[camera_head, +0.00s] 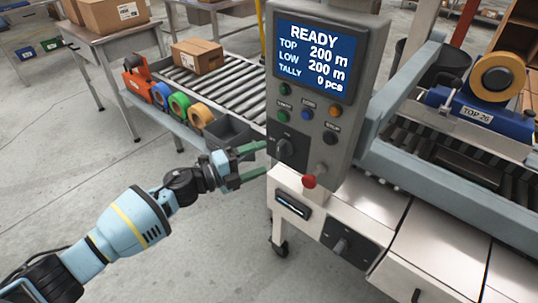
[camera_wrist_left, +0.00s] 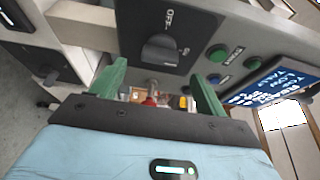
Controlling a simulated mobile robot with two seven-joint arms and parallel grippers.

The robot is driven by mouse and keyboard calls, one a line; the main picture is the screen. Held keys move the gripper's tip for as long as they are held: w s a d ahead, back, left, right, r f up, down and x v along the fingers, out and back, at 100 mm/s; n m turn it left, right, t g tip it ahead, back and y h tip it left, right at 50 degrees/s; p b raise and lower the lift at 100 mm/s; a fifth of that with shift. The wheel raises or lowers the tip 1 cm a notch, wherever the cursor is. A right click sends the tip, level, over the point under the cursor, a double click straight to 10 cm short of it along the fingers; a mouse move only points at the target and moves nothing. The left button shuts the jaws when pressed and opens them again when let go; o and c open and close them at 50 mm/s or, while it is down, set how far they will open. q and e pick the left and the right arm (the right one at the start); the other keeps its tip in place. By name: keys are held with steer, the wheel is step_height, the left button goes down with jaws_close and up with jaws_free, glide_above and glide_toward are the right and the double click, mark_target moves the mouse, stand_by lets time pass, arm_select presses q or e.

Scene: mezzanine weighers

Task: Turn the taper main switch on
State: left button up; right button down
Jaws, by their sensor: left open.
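The taper's control box (camera_head: 330,120) stands in the middle of the head view. Its rotary switch (camera_head: 284,148) is a dark knob on a black plate low on the left of the box. In the left wrist view the same knob (camera_wrist_left: 163,48) has the word OFF beside it; I cannot tell its exact setting. My left gripper (camera_head: 266,159) is open, its green fingers pointing at the switch from the left and spread apart. In the left wrist view the knob lies beyond the gap between the fingertips (camera_wrist_left: 160,78), with nothing held. My right gripper is not in view.
A red mushroom button (camera_head: 309,181) sticks out just below the switch. Coloured push buttons (camera_head: 308,113) sit above it, under a lit screen (camera_head: 315,57) reading READY. A second dark knob (camera_head: 340,246) is on the white machine body. Open floor lies to the left.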

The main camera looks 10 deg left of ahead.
arm_select(q)
steer(key=shift+v, duration=1.1)
steer(key=s+f+n+t+y+p, duration=0.2)
steer(key=s+f+n+y, duration=0.2)
steer(key=s+f+n, duration=0.3)
steer(key=s+f+n+t+y+p, duration=0.1)
steer(key=s+f+n+t+y, duration=0.15)
steer(key=s+f+n, duration=0.5)
steer(key=s+a+f+n+g+y+p, duration=0.1)
steer(key=s+n, duration=0.5)
steer(key=s, duration=0.7)
steer(key=s+a+f+n+g+y+p, duration=0.1)
steer(key=s+a+f+n+g+y, duration=0.3)
steer(key=s, duration=1)
steer(key=shift+a+n+g+y, duration=0.45)
steer(key=shift+a+n+g, duration=0.4)
steer(key=shift+n, duration=0.3)
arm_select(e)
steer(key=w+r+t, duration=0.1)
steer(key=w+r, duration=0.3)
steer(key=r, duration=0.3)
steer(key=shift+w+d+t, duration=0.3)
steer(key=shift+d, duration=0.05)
arm_select(q)
steer(key=shift+s, duration=0.1)
